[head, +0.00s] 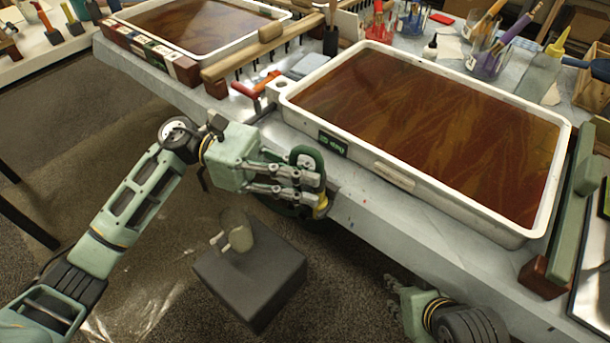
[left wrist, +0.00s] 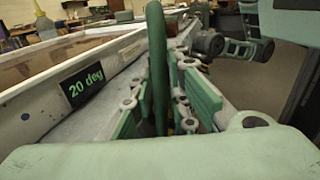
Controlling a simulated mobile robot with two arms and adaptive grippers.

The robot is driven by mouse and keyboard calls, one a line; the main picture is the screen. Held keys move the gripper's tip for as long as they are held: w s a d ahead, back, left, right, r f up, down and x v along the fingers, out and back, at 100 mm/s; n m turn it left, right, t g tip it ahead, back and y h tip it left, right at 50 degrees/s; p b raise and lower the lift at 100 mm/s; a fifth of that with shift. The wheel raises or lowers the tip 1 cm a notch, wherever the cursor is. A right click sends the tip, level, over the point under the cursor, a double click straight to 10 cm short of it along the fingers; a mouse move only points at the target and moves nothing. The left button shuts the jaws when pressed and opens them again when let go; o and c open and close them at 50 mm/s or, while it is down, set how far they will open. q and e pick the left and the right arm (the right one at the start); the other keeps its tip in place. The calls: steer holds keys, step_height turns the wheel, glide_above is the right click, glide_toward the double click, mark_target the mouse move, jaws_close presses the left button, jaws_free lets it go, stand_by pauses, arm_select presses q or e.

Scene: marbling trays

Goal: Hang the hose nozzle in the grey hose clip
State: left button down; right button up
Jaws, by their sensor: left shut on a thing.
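My left gripper (head: 317,189) is at the front edge of the table, below the large tray's near-left corner. It is shut on the hose nozzle, whose yellow part (head: 321,208) shows just below the fingertips. The dark green hose (head: 309,156) arches up beside the fingers; in the left wrist view the hose (left wrist: 157,60) rises between the finger pads. I cannot make out the grey hose clip clearly; the fingers and hose cover that stretch of table edge. My right gripper (head: 394,288) is low at the bottom, apart from the nozzle, its opening unclear.
A large white tray (head: 447,205) of brown liquid fills the table, with a "20 deg" display (head: 333,143) on its front. A red-handled tool (head: 256,86) lies left of it. A dark box-shaped part (head: 250,275) stands below. Cups of brushes (head: 487,62) stand behind.

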arm_select(q)
steer(key=c, duration=1.6)
jaws_free()
steer(key=shift+a, duration=0.1)
